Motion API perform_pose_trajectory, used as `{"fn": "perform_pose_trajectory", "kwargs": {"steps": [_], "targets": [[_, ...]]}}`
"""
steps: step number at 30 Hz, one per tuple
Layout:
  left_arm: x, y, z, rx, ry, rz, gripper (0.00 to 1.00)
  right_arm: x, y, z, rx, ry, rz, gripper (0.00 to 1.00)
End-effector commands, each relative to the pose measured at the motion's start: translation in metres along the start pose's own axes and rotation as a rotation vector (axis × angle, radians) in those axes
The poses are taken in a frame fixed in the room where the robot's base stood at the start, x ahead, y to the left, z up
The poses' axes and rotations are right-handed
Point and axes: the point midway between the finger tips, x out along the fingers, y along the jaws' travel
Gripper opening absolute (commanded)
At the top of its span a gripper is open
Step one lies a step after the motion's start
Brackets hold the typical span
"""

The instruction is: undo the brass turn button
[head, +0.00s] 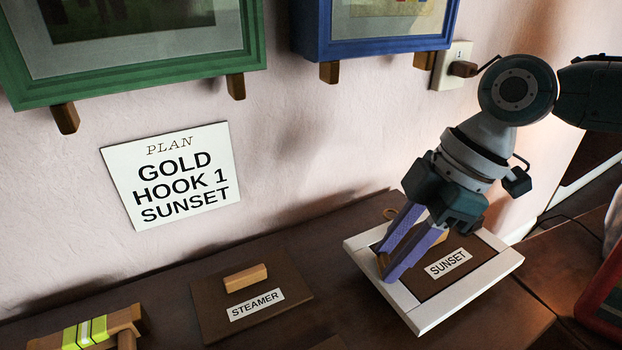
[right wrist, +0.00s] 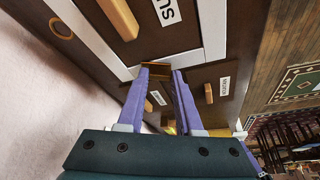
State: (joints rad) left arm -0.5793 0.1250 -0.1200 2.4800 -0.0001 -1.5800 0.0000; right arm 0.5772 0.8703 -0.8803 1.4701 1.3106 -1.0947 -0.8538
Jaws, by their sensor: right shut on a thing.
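A white frame (head: 430,322) lies on the dark table with its brown back panel (head: 474,263) facing up, marked SUNSET. The brass turn button (right wrist: 156,69) is between my right fingertips at the inner edge of the frame; only a little of it shows past the fingers. My right gripper (head: 392,266) reaches down over the frame's left part, its purple fingers shut on the button. The gripper also shows in the right wrist view (right wrist: 160,72). The fingers hide part of the panel and its wooden handle. My left gripper is not in view.
A brown panel marked STEAMER (head: 290,306) with a wooden handle lies left of the frame. A wooden tool with a yellow band (head: 85,333) lies farther left. A sign (head: 172,176) reads GOLD HOOK 1 SUNSET. Green (head: 150,82) and blue (head: 390,45) frames hang above.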

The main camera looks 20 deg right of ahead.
Motion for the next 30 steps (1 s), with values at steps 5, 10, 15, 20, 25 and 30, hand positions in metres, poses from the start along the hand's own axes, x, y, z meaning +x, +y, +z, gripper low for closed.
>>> {"fn": "perform_pose_trajectory", "kwargs": {"steps": [5,10,15,20,25,30], "targets": [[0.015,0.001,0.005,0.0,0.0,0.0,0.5,0.004,0.002,0.001,-0.145,-0.002,-0.057,0.0],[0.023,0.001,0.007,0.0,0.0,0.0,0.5,0.004,0.003,0.0,-0.263,-0.002,-0.106,0.0],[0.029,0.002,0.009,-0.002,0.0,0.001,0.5,0.004,0.003,-0.001,-0.351,-0.004,-0.142,0.0],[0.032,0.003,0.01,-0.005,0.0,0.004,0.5,0.003,0.004,-0.001,-0.403,-0.005,-0.164,0.0],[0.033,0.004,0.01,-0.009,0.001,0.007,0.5,0.003,0.004,-0.002,-0.43,-0.006,-0.176,0.0],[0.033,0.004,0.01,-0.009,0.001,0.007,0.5,0.002,0.004,-0.002,-0.437,-0.007,-0.179,0.0]]}}
